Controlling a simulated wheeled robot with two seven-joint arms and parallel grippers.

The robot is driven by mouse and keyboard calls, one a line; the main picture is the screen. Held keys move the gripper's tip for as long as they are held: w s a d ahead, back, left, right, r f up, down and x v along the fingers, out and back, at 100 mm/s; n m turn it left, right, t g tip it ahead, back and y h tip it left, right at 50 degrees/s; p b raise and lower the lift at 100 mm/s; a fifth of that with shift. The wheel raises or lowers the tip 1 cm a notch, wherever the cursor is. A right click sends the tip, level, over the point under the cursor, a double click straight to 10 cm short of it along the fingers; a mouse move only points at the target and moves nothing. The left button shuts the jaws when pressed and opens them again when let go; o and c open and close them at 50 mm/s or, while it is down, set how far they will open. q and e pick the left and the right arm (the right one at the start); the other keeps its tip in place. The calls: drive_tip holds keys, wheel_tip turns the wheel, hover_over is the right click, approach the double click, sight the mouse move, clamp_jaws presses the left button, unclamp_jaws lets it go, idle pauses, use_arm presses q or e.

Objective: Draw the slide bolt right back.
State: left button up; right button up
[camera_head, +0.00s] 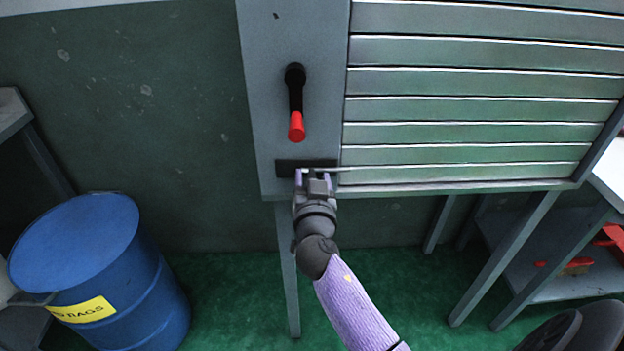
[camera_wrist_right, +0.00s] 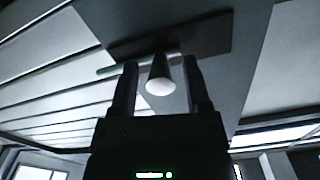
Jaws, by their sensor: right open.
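The dark plate also shows in the right wrist view (camera_wrist_right: 205,38). My right gripper (camera_head: 313,177) is at the plate, covering part of the bolt in the head view. In the right wrist view its open fingers (camera_wrist_right: 160,85) stand on either side of a round, pale-ended knob (camera_wrist_right: 160,84). I cannot tell whether they touch it. My left gripper is not in view.
A black lever with a red grip (camera_head: 296,124) hangs on the panel above the plate. A blue drum (camera_head: 75,245) stands on the green floor at the left. A bench with red items (camera_head: 578,267) on its lower shelf is at the right.

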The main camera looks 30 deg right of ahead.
clamp_jaws()
drive_tip(key=shift+a, duration=0.1)
idle(1.3)
